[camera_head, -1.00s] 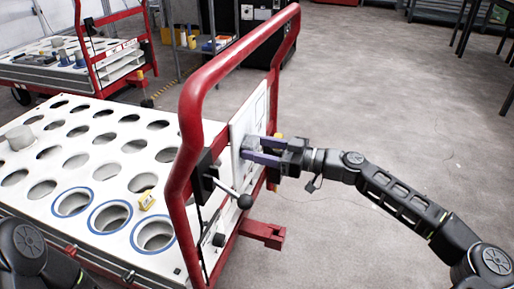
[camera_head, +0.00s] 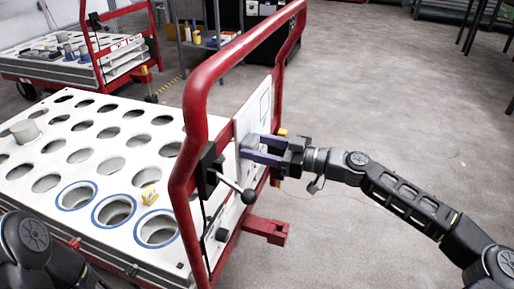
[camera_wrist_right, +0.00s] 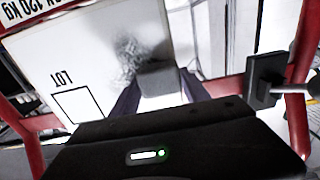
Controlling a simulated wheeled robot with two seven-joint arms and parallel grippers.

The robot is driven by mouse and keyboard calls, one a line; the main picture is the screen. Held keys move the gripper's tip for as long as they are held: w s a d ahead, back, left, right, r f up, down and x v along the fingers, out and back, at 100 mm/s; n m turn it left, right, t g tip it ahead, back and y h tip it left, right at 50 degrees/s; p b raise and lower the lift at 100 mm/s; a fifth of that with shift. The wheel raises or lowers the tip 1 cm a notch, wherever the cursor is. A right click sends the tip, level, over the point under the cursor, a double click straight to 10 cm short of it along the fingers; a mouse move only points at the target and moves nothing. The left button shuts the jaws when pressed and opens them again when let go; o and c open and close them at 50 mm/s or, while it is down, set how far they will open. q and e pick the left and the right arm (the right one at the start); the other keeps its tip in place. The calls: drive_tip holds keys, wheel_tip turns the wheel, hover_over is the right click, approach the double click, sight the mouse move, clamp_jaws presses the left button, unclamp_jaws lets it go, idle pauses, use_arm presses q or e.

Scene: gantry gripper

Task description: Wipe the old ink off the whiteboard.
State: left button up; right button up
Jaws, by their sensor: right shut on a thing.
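The whiteboard (camera_head: 261,104) is a white panel on the red frame at the end of a cart. In the right wrist view the whiteboard (camera_wrist_right: 78,55) shows black lettering, a printed box and a dark grey ink smudge (camera_wrist_right: 127,52). My right gripper (camera_head: 262,150) is at the board's face, its purple fingers shut on a grey block-shaped eraser (camera_wrist_right: 158,79). The eraser is at the lower edge of the smudge; whether it touches the board is hard to tell. My left gripper is out of view; only part of that arm shows at the lower left.
The red frame (camera_head: 190,120) surrounds the board, and a black-knobbed lever (camera_head: 248,196) sticks out below the gripper. The white cart top (camera_head: 110,185) has many round holes, a grey cylinder and a small yellow block. Open floor (camera_head: 390,100) lies to the right.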

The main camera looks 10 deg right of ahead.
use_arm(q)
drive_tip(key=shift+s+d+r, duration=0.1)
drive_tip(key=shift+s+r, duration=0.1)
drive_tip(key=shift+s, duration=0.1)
use_arm(e)
drive_tip(key=shift+r, duration=0.3)
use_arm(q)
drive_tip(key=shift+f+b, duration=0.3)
use_arm(e)
drive_tip(key=shift+w+d, duration=0.4)
drive_tip(key=shift+w, duration=0.25)
drive_tip(key=shift+w+d, duration=0.35)
drive_tip(key=shift+w, duration=0.3)
drive_tip(key=shift+w, duration=0.1)
